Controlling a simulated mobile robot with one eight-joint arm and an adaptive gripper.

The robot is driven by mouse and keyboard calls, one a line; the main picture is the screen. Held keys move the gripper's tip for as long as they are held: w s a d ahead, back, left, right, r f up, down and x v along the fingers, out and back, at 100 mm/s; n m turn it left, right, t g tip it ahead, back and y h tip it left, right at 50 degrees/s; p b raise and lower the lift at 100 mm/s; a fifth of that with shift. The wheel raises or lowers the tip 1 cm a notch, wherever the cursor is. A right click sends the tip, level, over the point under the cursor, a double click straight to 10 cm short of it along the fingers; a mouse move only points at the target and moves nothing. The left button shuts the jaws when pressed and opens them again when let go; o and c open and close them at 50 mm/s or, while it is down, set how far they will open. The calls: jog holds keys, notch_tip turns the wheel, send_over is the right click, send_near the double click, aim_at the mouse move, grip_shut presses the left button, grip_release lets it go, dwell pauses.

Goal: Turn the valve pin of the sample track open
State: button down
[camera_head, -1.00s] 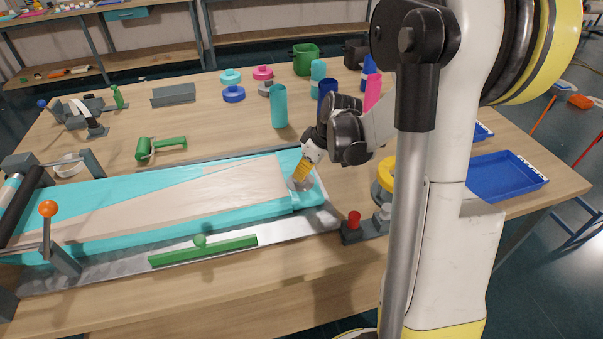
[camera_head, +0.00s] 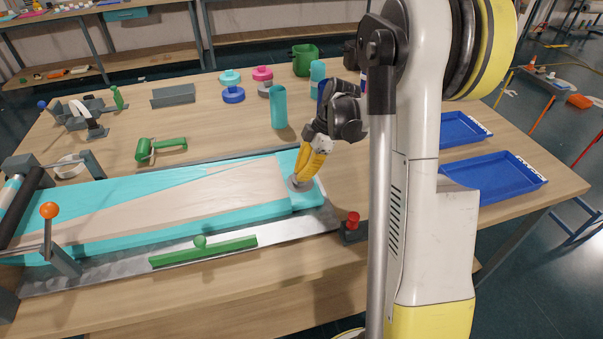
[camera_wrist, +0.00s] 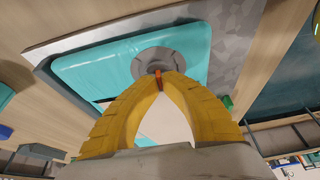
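The sample track (camera_head: 220,195), teal with a pale middle, lies flat along the front of the bench. Its grey round valve (camera_wrist: 172,58) sits at the track's right end; in the head view the valve (camera_head: 297,184) is partly covered by my fingers. A small orange-red valve pin (camera_wrist: 158,80) stands out from the valve in the wrist view. My gripper (camera_wrist: 160,77) points down at the valve, its yellow fingertips closed together on both sides of the pin. In the head view my gripper (camera_head: 302,177) is at the track's right end. The pin's lower part is hidden.
A green bar (camera_head: 205,251) lies on the metal strip in front of the track. A red knob (camera_head: 352,219) stands just right of the track end. A teal cup (camera_head: 279,107) stands behind my gripper. Blue trays (camera_head: 500,177) are at the right.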

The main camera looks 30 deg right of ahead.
jog(key=shift+n, duration=0.3)
jog(key=c, duration=1.6)
grip_release()
jog(key=v, duration=1.2)
jog(key=shift+w+a, duration=0.1)
